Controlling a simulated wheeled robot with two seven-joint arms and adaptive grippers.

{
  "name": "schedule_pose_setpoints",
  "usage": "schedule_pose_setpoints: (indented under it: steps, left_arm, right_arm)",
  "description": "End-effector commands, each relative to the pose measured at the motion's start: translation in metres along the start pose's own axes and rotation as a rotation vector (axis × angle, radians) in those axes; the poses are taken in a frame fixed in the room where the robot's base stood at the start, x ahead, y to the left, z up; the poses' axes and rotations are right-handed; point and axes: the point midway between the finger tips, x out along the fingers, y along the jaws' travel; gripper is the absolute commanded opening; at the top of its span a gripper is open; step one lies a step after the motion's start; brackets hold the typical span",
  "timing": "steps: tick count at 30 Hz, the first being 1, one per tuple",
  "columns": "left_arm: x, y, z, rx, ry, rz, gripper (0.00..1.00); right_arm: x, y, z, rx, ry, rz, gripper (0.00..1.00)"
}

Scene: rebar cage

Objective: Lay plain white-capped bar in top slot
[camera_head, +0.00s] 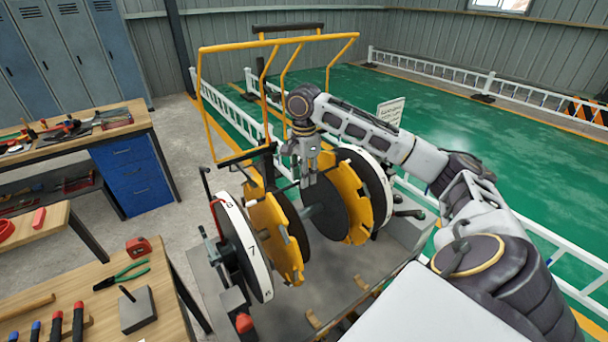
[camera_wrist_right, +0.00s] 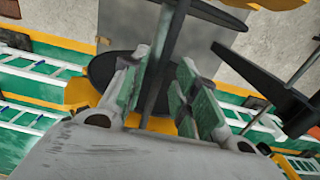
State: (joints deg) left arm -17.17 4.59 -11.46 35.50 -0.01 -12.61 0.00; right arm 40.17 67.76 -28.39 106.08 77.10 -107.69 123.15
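My right gripper (camera_head: 308,180) points down between the yellow slotted discs of the rig, and its fingers show large in the right wrist view (camera_wrist_right: 162,85). The fingers stand apart, with a dark grey bar (camera_wrist_right: 171,35) running through the view between or behind them; I cannot tell if they touch it. The near yellow disc (camera_head: 265,222) and the far yellow disc (camera_head: 355,195) stand upright with notched rims. The gripper hides part of the upper rims, so the top slot is unclear. My left gripper is out of view.
A white numbered wheel (camera_head: 236,225) is at the rig's near end. A yellow tube frame (camera_head: 212,115) rises behind. A wooden bench (camera_head: 165,310) at lower left holds pliers (camera_head: 122,276), a red tape measure (camera_head: 138,246), and a grey block (camera_head: 137,309). White railings (camera_head: 430,65) cross the green floor.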

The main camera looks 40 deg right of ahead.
Motion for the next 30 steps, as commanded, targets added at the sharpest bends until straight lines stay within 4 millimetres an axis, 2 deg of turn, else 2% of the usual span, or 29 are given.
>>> schedule_pose_setpoints:
  steps: [14,30]
  left_arm:
    - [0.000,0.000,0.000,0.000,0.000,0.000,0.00]
    - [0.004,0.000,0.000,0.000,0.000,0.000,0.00]
  right_arm:
    - [-0.004,0.000,0.000,0.000,0.000,0.000,0.32]
    - [-0.054,0.000,0.000,0.000,0.000,-0.001,0.32]
